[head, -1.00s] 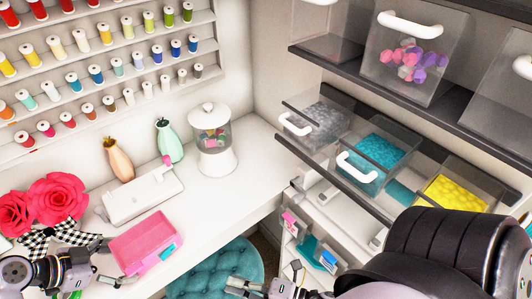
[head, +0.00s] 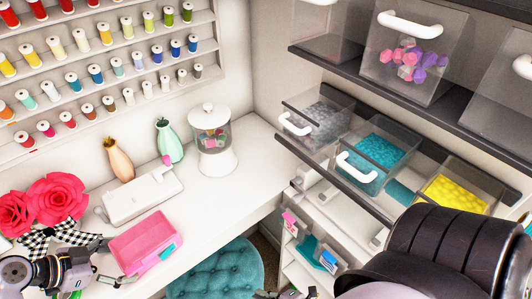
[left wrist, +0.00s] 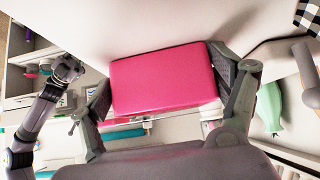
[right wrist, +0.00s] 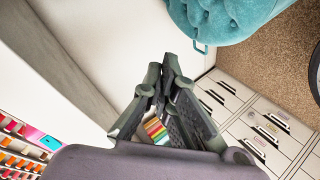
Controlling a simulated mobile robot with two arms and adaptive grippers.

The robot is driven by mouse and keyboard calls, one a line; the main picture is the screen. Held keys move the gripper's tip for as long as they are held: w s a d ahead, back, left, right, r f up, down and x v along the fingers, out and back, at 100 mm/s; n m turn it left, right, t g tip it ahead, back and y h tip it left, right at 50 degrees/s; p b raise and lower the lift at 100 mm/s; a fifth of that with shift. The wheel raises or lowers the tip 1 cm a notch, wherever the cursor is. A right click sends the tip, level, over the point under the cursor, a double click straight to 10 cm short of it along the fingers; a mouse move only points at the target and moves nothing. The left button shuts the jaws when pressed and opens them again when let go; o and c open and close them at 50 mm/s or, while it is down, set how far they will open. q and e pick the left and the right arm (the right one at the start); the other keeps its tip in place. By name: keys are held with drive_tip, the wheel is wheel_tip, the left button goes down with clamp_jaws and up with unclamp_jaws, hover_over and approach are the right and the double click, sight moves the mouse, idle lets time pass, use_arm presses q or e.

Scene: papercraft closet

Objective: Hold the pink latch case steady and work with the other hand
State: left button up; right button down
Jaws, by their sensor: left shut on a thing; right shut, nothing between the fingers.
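The pink latch case (head: 140,236) is at the front edge of the white desk, with a small blue part (head: 167,251) on its right side. In the left wrist view, its flat pink face (left wrist: 165,84) lies between the fingers. My left gripper (head: 112,262) is shut on the case, one finger on each side. My right gripper is mostly below the bottom edge of the head view, with only a piece showing. In the right wrist view, my right gripper (right wrist: 165,68) is shut and empty, apart from the case.
A white flat device (head: 143,198), two vases and a lidded jar (head: 212,145) stand on the desk (head: 215,190). A teal tufted stool (head: 220,270) is below the desk edge. Clear bins (head: 365,160) and shelves fill the right. Red paper flowers (head: 58,197) are at left.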

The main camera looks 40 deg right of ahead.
drive_tip(key=shift+s+d+f+m+g+h, duration=0.15)
drive_tip(key=shift+s+f+m+h, duration=0.05)
drive_tip(key=shift+f, duration=0.3)
drive_tip(key=shift+s+d+f+m+g+h, duration=0.15)
drive_tip(key=shift+f+m+h, duration=0.05)
drive_tip(key=shift+f, duration=0.3)
use_arm(q)
drive_tip(key=o, duration=0.9)
drive_tip(key=shift+r+p, duration=0.55)
drive_tip(key=shift+r, duration=0.2)
use_arm(e)
drive_tip(key=shift+r, duration=0.5)
use_arm(q)
drive_tip(key=shift+o, duration=0.8)
